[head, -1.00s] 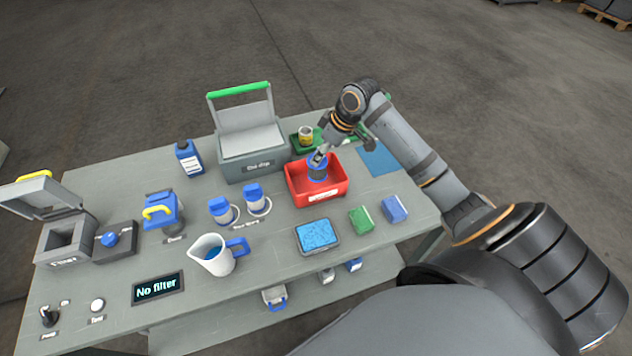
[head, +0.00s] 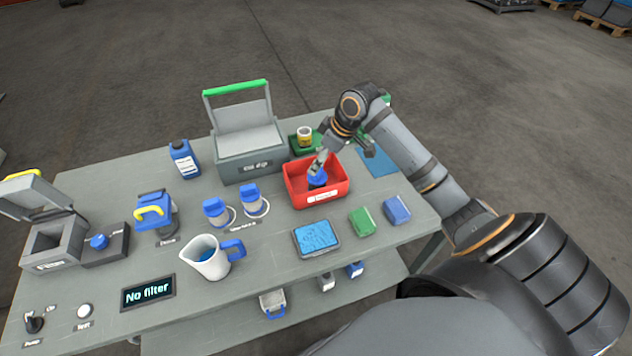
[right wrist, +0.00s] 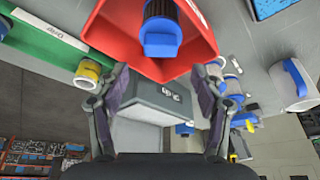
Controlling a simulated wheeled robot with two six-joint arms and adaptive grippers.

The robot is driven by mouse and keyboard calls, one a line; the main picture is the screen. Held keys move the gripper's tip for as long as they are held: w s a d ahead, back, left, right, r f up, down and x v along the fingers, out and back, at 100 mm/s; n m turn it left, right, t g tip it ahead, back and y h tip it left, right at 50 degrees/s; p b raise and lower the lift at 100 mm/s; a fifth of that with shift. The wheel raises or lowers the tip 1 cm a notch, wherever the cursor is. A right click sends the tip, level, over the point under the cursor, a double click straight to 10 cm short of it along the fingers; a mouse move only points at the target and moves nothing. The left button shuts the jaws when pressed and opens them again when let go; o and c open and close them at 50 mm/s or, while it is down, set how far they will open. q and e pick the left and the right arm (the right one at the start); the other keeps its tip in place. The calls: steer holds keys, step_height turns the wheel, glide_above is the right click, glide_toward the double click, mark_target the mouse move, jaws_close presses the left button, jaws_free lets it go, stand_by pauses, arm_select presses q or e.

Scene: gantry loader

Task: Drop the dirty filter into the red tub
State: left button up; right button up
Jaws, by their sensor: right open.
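The dirty filter (head: 317,181), dark with a blue cap, is inside the red tub (head: 338,188), at the right rear of the table. In the right wrist view the filter (right wrist: 163,40) shows within the walls of the red tub (right wrist: 118,38). My right gripper (head: 318,166) is just above the filter in the head view. In the right wrist view my right gripper (right wrist: 161,72) has its fingers spread, with nothing between them and the filter beyond the tips. My left gripper is not in view.
A grey lidded box (head: 247,165) stands left of the tub. A green tray (head: 300,150) with a yellow can (head: 305,137) is behind it. A blue sponge tray (head: 318,239) and a pitcher (head: 207,258) are in front. The display (head: 148,292) reads "No filter".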

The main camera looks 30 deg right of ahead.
steer(key=v, duration=1.2)
stand_by(0.4)
